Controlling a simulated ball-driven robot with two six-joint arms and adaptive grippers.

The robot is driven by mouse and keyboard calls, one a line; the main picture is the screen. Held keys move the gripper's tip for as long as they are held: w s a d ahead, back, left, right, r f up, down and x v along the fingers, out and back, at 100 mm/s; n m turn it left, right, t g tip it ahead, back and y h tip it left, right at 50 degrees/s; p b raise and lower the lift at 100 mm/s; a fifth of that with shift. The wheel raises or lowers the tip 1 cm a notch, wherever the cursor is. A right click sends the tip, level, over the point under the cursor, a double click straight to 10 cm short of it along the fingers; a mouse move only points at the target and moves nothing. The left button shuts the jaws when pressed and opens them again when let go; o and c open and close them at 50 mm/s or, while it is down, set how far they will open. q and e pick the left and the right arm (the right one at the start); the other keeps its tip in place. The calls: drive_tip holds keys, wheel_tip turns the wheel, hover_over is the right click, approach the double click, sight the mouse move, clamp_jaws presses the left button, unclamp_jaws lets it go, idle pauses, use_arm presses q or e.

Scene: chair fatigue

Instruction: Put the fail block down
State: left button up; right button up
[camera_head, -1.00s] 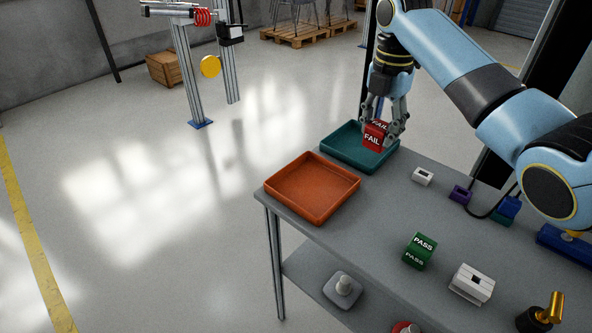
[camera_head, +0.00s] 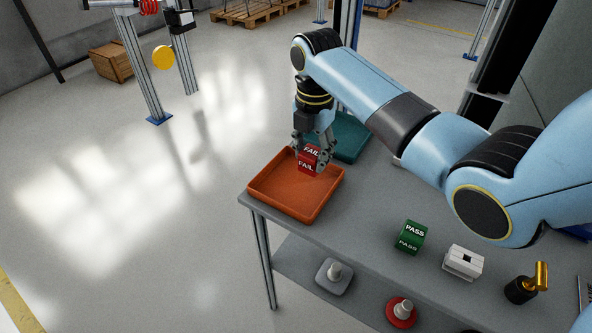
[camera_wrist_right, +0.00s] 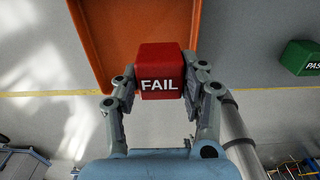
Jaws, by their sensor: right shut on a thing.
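The fail block (camera_head: 308,160) is a red cube with white FAIL lettering. My right gripper (camera_head: 314,150) is shut on it and holds it over the back right part of the orange tray (camera_head: 279,208). In the right wrist view the fail block (camera_wrist_right: 161,72) sits between the two fingers of my right gripper (camera_wrist_right: 162,88), with the orange tray (camera_wrist_right: 92,45) beyond it. I cannot tell whether the block touches the tray floor. My left gripper does not show.
A teal tray (camera_head: 352,145) stands behind the orange one, partly hidden by my right arm. A green pass block (camera_head: 410,237), a white fixture (camera_head: 463,262) and a brass-handled part (camera_head: 528,285) stand on the grey table (camera_head: 350,215). The lower shelf holds round-knobbed parts.

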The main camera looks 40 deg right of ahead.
drive_tip(key=shift+w+a+f, duration=0.95)
drive_tip(key=shift+w+f, duration=0.1)
drive_tip(key=shift+w, duration=0.2)
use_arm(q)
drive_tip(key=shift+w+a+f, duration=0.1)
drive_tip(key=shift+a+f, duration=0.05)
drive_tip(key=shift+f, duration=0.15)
use_arm(e)
drive_tip(key=shift+f, duration=1.95)
use_arm(q)
drive_tip(key=shift+b, duration=0.3)
use_arm(e)
drive_tip(key=shift+f, duration=0.15)
drive_tip(key=o, duration=1.2)
use_arm(q)
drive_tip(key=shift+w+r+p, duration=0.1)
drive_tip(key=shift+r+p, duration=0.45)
drive_tip(key=shift+p, duration=0.05)
use_arm(e)
wheel_tip(320, 180, up, 12)
drive_tip(key=shift+r, duration=0.2)
